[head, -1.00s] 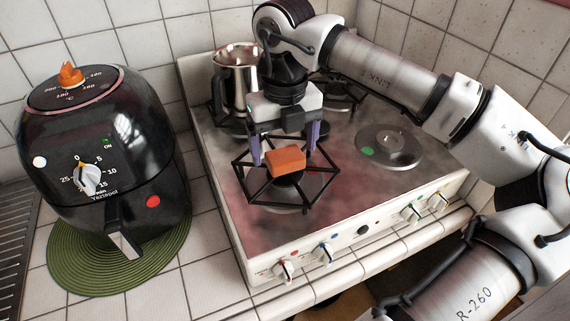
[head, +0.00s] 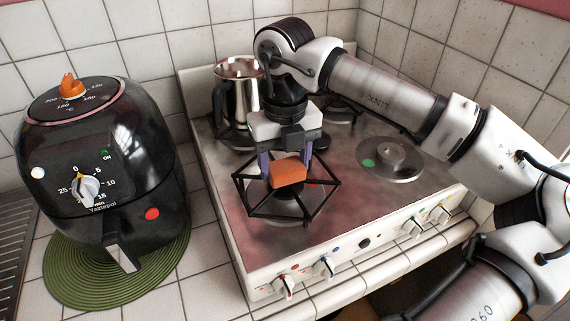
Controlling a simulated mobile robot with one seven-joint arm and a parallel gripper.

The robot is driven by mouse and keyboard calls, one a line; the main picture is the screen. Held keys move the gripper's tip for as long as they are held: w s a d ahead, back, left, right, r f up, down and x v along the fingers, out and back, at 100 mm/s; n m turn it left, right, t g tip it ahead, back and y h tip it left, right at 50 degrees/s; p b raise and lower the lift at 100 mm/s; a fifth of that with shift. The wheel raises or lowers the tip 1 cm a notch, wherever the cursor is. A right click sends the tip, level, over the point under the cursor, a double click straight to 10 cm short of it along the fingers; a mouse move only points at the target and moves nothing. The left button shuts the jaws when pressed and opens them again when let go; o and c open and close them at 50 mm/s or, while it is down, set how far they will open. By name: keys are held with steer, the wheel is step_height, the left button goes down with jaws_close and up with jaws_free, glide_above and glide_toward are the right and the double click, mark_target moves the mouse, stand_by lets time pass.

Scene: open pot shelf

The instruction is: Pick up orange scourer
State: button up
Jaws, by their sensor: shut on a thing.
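The orange scourer (head: 289,173) is a small orange block at the front left burner of the stove, in the head view. My gripper (head: 287,170) is above that burner, pointing down, with its purple fingers on either side of the scourer. It is shut on the scourer. The scourer is over the black pan support (head: 315,205); whether its underside touches the support cannot be told.
A steel pot (head: 238,88) stands at the back left of the stove (head: 215,180), close behind my gripper. A black air fryer (head: 95,160) stands on a green mat (head: 65,270) at the left. A round hotplate (head: 390,160) is at the right.

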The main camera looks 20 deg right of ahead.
mark_target(285, 164)
step_height(285, 164, up, 18)
steer(key=p, duration=0.5)
steer(key=shift+p, duration=0.4)
steer(key=shift+f, duration=0.15)
